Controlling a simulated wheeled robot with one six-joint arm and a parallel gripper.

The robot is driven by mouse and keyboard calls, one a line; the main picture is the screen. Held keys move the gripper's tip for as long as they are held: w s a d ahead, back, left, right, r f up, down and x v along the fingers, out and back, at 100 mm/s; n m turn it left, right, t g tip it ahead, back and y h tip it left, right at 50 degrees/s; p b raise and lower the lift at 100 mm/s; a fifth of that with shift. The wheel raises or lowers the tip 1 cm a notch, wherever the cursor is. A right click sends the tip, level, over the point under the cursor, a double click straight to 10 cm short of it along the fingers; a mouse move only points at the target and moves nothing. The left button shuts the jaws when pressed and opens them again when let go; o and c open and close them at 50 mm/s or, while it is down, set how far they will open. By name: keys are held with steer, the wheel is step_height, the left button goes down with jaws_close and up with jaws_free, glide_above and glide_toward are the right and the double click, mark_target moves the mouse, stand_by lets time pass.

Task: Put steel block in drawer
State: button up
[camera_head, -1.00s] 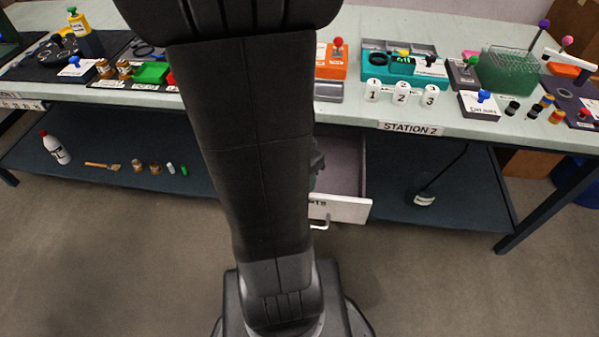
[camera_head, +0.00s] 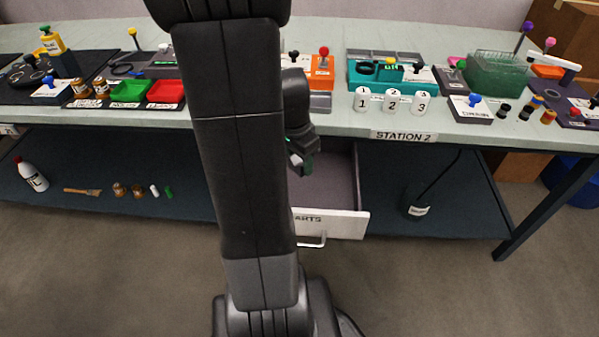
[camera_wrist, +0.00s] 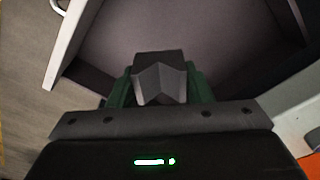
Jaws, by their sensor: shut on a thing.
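My gripper (camera_wrist: 160,92) is shut on the steel block (camera_wrist: 160,70), a dark grey block with a V-shaped notch, held between green fingers in the wrist view. The open drawer (camera_wrist: 92,25) lies beyond and below the block in that view, and its visible floor is bare. In the head view the drawer's white front (camera_head: 332,224) stands pulled out below the tabletop, partly hidden by my arm. My gripper (camera_head: 302,165) shows there at the drawer's left part, above its opening. The block is hard to make out in the head view.
The tabletop edge (camera_head: 403,136) runs just above and behind the drawer. Red and green trays, an orange station and numbered white cylinders (camera_head: 392,101) stand on the table. The lower shelf (camera_head: 80,160) holds a bottle and several small items. The floor in front is clear.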

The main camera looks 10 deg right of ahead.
glide_above(302, 184)
steer(key=f, duration=0.2)
steer(key=f+b, duration=0.1)
steer(key=f, duration=0.1)
steer(key=f+b, duration=0.1)
steer(key=f, duration=0.1)
steer(key=shift+s+a, duration=0.2)
steer(key=shift+a, duration=0.05)
steer(key=shift+w+f+b, duration=0.2)
steer(key=shift+f+b, duration=0.6)
steer(key=shift+f, duration=1.9)
steer(key=shift+f, duration=0.1)
steer(key=shift+f+b, duration=0.15)
steer(key=shift+b, duration=0.15)
steer(key=o, duration=1.3)
steer(key=shift+o, duration=0.2)
step_height(302, 184, up, 12)
steer(key=a+p, duration=0.1)
steer(key=p, duration=0.3)
steer(key=shift+s+r, duration=0.2)
steer(key=shift+s, duration=0.2)
